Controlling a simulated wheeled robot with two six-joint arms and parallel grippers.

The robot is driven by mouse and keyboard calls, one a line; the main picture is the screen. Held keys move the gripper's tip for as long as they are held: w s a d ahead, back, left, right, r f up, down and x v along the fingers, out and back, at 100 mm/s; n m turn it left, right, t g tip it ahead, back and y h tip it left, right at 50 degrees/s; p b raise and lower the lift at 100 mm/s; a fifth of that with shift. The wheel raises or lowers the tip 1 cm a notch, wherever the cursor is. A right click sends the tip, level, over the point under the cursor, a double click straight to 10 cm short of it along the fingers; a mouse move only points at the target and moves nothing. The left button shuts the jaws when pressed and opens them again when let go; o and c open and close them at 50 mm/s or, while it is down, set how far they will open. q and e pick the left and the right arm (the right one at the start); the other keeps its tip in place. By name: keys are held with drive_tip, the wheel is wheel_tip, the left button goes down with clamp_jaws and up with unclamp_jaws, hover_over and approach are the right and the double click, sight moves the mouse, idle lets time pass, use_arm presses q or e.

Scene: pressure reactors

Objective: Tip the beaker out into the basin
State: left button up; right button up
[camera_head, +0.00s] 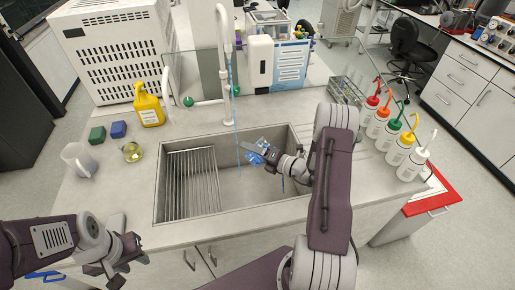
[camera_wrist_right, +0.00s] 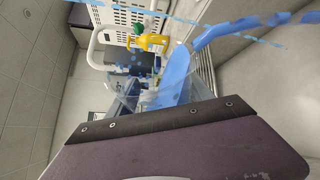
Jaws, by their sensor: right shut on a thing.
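My right gripper (camera_head: 264,153) is over the grey sink basin (camera_head: 222,214), shut on a clear beaker (camera_head: 254,147). The beaker is tilted well over and has blue liquid at it. In the right wrist view the beaker (camera_wrist_right: 125,100) shows behind the dark gripper finger (camera_wrist_right: 150,120), with a blue stream (camera_wrist_right: 235,30) and scattered drops. Thin blue streaks also show over the basin in the head view. My arm and gripper hide part of the beaker. My left gripper (camera_head: 112,252) is at the lower left, off the counter's front edge, open and empty.
A tall white faucet (camera_head: 222,60) stands behind the basin. A pitcher (camera_head: 78,160), a small beaker of yellow liquid (camera_head: 132,152) and a yellow bottle (camera_head: 148,108) stand to its left. Several wash bottles (camera_head: 398,152) line the right side. A ribbed drainer (camera_head: 190,183) fills the basin's left part.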

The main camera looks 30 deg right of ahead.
sight(263, 142)
drive_tip(key=r+m, duration=0.1)
drive_tip(key=m, duration=0.1)
drive_tip(key=a+r+m+t+y+p, duration=0.1)
drive_tip(key=r+m, duration=0.1)
drive_tip(key=shift+s+y, duration=0.1)
drive_tip(key=shift+y, duration=0.2)
drive_tip(key=m, duration=0.1)
drive_tip(key=r+m+t+p, duration=0.1)
drive_tip(key=m, duration=0.1)
drive_tip(key=r+m, duration=0.1)
drive_tip(key=shift+d+m+t, duration=0.2)
drive_tip(key=shift+m+t, duration=0.1)
drive_tip(key=shift+t, duration=0.1)
drive_tip(key=shift+f, duration=0.1)
idle(0.4)
